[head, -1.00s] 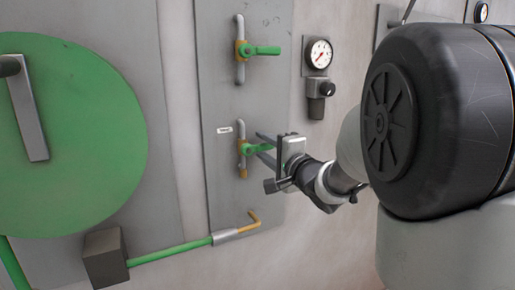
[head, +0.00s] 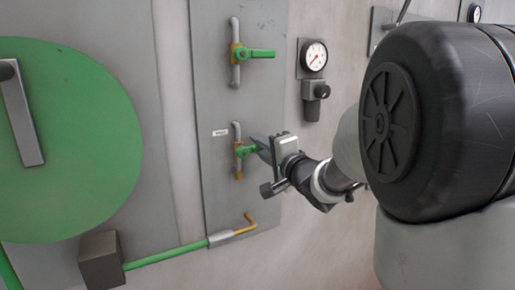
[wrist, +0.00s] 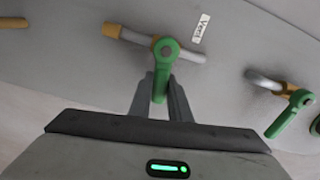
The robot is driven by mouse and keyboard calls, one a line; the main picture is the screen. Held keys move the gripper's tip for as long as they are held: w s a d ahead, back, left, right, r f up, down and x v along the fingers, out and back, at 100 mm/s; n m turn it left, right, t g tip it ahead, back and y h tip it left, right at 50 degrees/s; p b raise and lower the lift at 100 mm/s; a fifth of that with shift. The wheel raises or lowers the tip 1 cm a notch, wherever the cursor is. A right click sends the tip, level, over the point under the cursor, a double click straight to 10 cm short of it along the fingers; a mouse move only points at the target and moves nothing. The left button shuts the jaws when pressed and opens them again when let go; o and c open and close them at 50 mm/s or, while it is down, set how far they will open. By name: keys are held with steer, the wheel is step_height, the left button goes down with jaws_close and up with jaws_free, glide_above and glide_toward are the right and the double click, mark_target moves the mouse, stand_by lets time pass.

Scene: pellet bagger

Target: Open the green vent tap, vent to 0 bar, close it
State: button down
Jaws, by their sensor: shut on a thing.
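The green vent tap (head: 246,151) is the lower of two green taps on the grey panel, beside a small white label (head: 219,132). In the wrist view the label (wrist: 201,29) reads "Vent" and the tap's green handle (wrist: 163,62) points toward my gripper, across its pipe. My gripper (head: 263,148) is shut on the handle; in the wrist view its fingers (wrist: 160,90) lie on both sides of it. The pressure gauge (head: 314,56) is up and to the right, with a red needle; its reading is too small to tell.
A second green tap (head: 258,54) sits above on the same panel; its handle (wrist: 290,114) shows at right in the wrist view. A large green round door (head: 75,150) is at left. A green rod with a brass end (head: 165,257) runs below.

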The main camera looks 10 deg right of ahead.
steer(key=shift+s+a+r+n, duration=0.15)
steer(key=shift+r+n, duration=0.25)
steer(key=shift+n, duration=0.55)
steer(key=shift+w+a+r+n, duration=0.15)
steer(key=shift+r+n, duration=0.2)
steer(key=shift+n, duration=0.55)
steer(key=shift+s+a+r+n, duration=0.15)
steer(key=shift+r+n, duration=0.25)
steer(key=shift+n, duration=0.55)
steer(key=c, duration=1.6)
jaws_free()
steer(key=shift+c, duration=0.2)
